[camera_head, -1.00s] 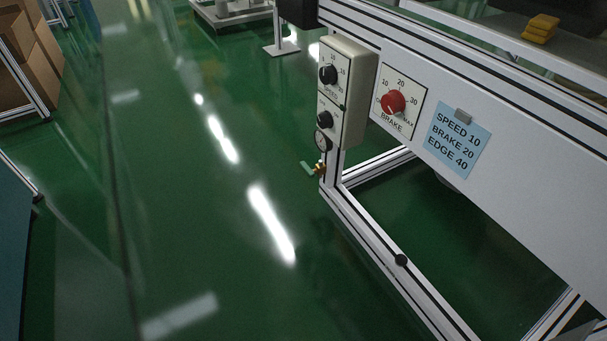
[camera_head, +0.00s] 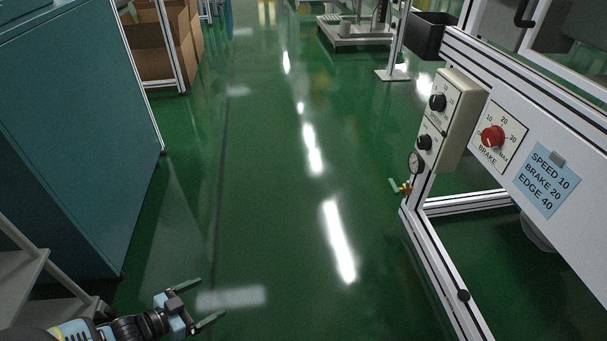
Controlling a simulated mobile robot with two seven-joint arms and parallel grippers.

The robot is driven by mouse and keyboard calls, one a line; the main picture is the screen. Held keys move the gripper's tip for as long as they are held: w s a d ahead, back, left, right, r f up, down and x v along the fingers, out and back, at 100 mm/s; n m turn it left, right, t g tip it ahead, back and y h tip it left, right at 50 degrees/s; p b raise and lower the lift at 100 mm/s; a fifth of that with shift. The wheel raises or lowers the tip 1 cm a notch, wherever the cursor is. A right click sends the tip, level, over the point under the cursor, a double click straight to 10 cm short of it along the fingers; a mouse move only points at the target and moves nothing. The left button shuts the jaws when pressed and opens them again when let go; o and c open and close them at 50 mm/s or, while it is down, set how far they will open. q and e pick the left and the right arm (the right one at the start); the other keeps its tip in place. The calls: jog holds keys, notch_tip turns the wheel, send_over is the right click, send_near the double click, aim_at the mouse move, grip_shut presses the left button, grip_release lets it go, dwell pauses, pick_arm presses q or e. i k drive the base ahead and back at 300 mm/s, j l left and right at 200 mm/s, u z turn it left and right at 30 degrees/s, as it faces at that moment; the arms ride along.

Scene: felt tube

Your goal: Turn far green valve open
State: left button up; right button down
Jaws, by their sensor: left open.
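The green valve (camera_head: 397,187) is a small green lever on a brass fitting. It sits low on the machine frame, just below a round gauge (camera_head: 414,161), right of the picture's middle. The lever slants up to the left from the fitting. My left gripper (camera_head: 206,302) is at the bottom left, over the floor. It is open and empty, its two fingers apart and pointing right. It is well apart from the valve, to its left and lower in the picture. My right gripper is not in view.
A control box (camera_head: 446,120) with black knobs stands above the gauge. A red brake knob (camera_head: 492,136) and a blue note (camera_head: 547,180) are on the machine's white panel. A blue-green cabinet (camera_head: 75,130) fills the left. The green floor between cabinet and machine is clear.

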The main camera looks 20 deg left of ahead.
aim_at(396, 191)
jog(key=i+j+z, duration=0.2)
jog(key=i+z, duration=0.2)
jog(key=i+j+z, duration=0.4)
jog(key=i, duration=0.15)
jog(key=i+j+z, duration=0.4)
jog(key=i+j, duration=0.05)
jog(key=j, duration=0.05)
